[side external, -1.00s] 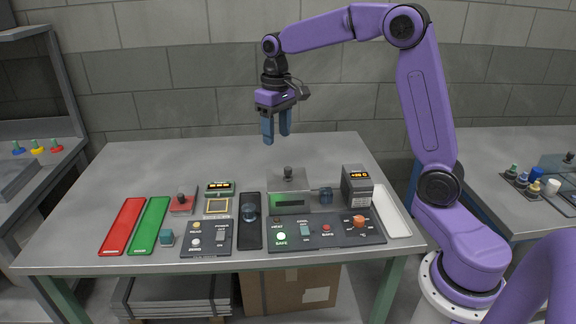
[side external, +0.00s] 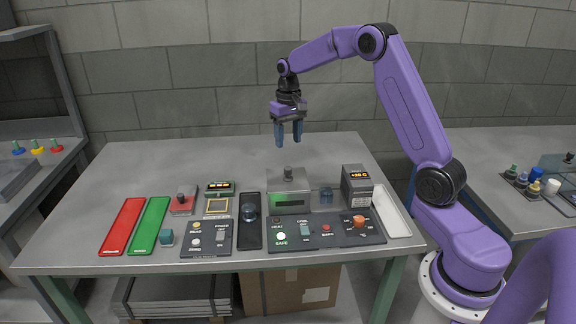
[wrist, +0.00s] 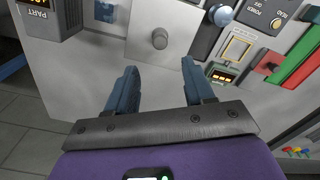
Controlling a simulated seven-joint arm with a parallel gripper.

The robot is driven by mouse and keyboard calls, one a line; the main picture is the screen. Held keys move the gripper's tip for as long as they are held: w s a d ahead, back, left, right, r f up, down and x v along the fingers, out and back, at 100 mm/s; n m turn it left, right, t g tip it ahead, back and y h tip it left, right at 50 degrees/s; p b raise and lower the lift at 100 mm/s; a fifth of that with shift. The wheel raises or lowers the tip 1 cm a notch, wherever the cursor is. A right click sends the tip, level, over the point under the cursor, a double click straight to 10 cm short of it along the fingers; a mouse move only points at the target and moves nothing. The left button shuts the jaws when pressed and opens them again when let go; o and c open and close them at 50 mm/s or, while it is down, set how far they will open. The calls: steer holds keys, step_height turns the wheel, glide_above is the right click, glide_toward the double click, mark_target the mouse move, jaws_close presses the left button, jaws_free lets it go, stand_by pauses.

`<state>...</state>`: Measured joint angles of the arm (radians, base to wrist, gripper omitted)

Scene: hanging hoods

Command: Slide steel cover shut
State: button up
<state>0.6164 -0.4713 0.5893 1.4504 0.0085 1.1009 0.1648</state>
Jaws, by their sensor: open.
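A steel cover (side external: 273,182) with a grey knob (side external: 288,171) lies on top of a steel box (side external: 290,205) with a green-lit front slot. In the wrist view the cover (wrist: 185,40) is a flat plate with its round knob (wrist: 160,38) in the middle. My gripper (side external: 288,138) is open and empty, above and a little behind the cover, clear of it. In the wrist view the blue fingers of my gripper (wrist: 160,72) point toward the cover with the knob between their lines. How far the cover is slid cannot be told.
A control panel (side external: 340,238) lies in front of the box. A blue cylinder (side external: 326,196) and a display unit (side external: 357,187) stand to its right. A dark track with a blue knob (side external: 249,213) is at its left. The back of the table (side external: 190,160) is clear.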

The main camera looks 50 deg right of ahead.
mark_target(289, 168)
step_height(289, 168, down, 10)
stand_by(0.4)
jaws_close()
steer(key=shift+s, duration=0.1)
